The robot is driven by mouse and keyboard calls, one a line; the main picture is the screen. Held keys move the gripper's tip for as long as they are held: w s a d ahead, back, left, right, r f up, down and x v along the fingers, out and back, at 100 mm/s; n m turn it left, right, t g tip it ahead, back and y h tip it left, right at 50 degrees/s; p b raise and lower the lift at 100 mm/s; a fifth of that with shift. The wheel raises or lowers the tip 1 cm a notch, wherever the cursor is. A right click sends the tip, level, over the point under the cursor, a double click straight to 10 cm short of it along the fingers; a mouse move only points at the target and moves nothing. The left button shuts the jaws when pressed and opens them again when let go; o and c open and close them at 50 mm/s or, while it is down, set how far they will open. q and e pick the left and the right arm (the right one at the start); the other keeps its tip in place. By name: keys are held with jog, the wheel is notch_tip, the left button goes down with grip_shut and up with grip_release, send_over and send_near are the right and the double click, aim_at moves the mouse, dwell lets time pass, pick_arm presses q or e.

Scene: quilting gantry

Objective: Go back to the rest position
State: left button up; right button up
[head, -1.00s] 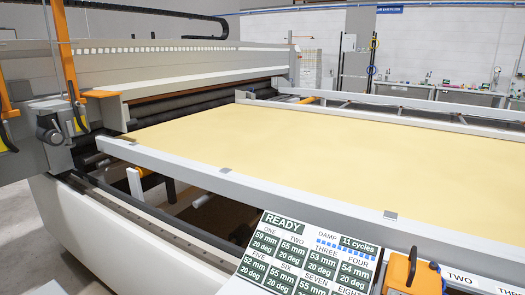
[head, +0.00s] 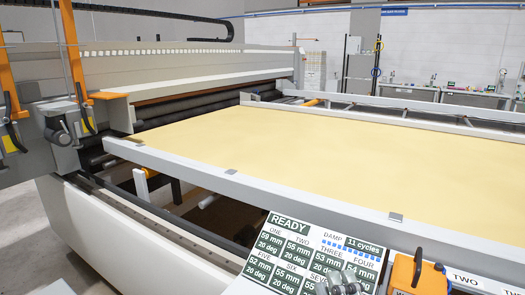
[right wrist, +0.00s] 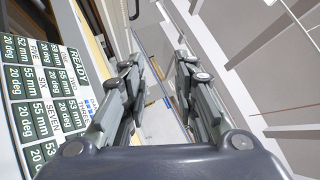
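My right gripper (head: 338,284) shows at the bottom edge of the head view, in front of the lower part of the white READY panel. In the right wrist view its two fingers (right wrist: 160,75) stand apart with nothing between them. The panel (head: 310,256) carries dark green boxes with mm and degree values. It also shows at the left of the right wrist view (right wrist: 45,98), beside the fingers; I cannot tell whether they touch it. My left gripper is not in view.
The quilting gantry's long frame rail (head: 260,185) runs behind the panel, with the yellow fabric (head: 320,150) stretched beyond it. An orange-yellow device (head: 406,274) stands right of the panel. The machine head (head: 60,125) is at the left. Bare floor shows at far left.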

jog(key=s+a+f+n+g+y, duration=0.25)
jog(key=f+n+g, duration=0.25)
jog(key=f+n, duration=0.35)
jog(key=s+a+f+n+g+y, duration=0.15)
jog(key=a+f+n+g, duration=0.25)
jog(key=f+n+g, duration=0.4)
jog(key=s+d+f+n+g+h, duration=0.2)
jog(key=s+d+f+g+h, duration=0.15)
jog(key=s+d+f, duration=0.4)
jog(key=s+d+f+n+g+h, duration=0.2)
jog(key=s+d+f+h, duration=0.25)
jog(key=d+f, duration=0.45)
notch_tip(320, 180, down, 27)
jog(key=s+a+g, duration=0.2)
jog(key=s+d+f, duration=0.3)
jog(key=s+f, duration=1.2)
jog(key=s, duration=0.1)
jog(key=shift+s+d+g, duration=0.15)
jog(key=shift+s+g, duration=0.05)
jog(key=shift+g, duration=0.15)
